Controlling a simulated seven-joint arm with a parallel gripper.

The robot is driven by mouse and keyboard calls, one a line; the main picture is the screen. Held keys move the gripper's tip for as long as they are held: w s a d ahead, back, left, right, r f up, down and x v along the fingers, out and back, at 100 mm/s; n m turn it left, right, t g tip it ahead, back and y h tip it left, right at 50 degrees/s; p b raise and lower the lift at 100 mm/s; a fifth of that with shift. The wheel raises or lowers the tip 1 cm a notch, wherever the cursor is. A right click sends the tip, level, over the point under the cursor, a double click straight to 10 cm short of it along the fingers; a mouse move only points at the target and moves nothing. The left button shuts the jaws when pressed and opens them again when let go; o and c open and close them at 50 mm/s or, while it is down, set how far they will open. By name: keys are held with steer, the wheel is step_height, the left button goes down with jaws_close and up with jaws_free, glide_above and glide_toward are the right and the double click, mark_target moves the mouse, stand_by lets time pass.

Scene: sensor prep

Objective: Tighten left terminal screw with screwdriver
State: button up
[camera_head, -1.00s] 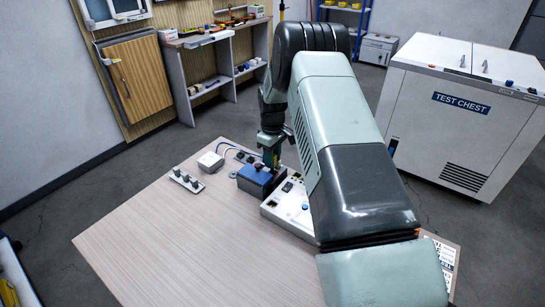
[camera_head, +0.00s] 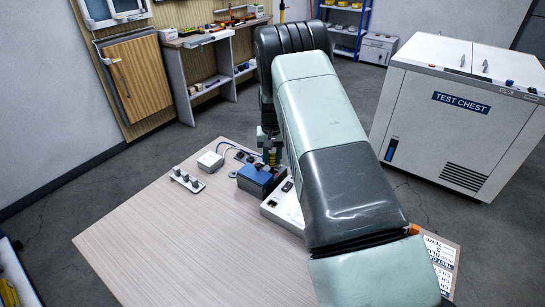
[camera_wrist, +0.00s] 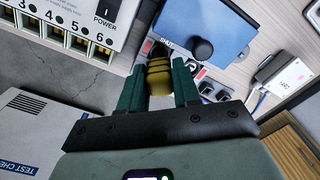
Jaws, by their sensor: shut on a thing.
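My gripper (camera_wrist: 158,88) is shut on a screwdriver with a yellow and black handle (camera_wrist: 158,76). The handle also shows in the head view (camera_head: 271,156), just behind the blue box. The screwdriver's tip and whatever it touches are hidden behind the handle and fingers. The blue box (camera_wrist: 222,22) has a round black knob and lies just beyond the fingers in the wrist view. Small dark terminal parts with red marks (camera_wrist: 202,74) show right of the handle. I cannot tell the left terminal screw apart.
A white unit with numbered ports and a POWER switch (camera_wrist: 68,22) is close on the left in the wrist view. A small white box (camera_head: 210,161) with blue wires and a knobbed strip (camera_head: 187,180) are on the table (camera_head: 185,245). The table's front left is clear.

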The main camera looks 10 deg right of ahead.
steer(key=m, duration=0.3)
steer(key=shift+m, duration=0.3)
steer(key=m, duration=0.5)
steer(key=o, duration=1)
steer(key=shift+o, duration=0.7)
steer(key=shift+o, duration=0.8)
